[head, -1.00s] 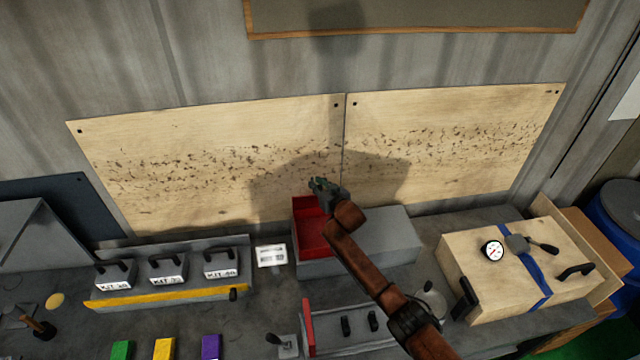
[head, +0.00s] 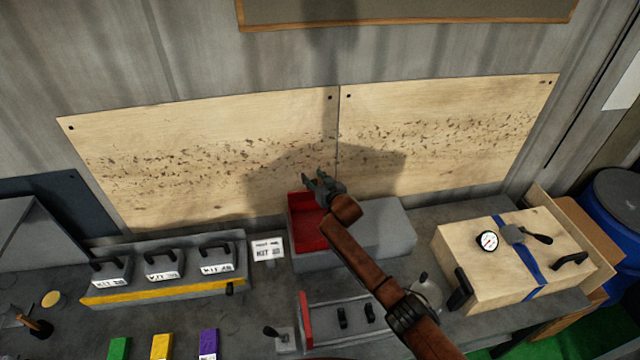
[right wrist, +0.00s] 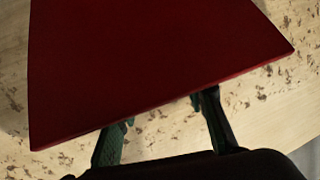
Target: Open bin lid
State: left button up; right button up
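The bin is a grey box (head: 378,230) on the bench in the head view, with a red part (head: 308,232) at its left end. A large red panel (right wrist: 150,65), seemingly the bin's lid, fills much of the right wrist view. My right gripper (head: 316,180) is just above and behind the red part, with its fingers spread. In the right wrist view, its two fingers (right wrist: 160,115) are apart below the panel's near edge, and the panel hides their tips. I cannot tell whether they touch it. My left gripper is not in view.
A kit rack (head: 165,268) stands to the left, with a white label card (head: 267,249) beside it. A wooden case (head: 520,262) with a gauge is at the right. A low grey tray (head: 345,325) lies in front. Wooden boards (head: 200,160) cover the wall behind.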

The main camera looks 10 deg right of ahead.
jog(key=v, duration=1.1)
jog(key=shift+s, duration=0.2)
jog(key=shift+d+f, duration=0.1)
jog(key=shift+d, duration=0.1)
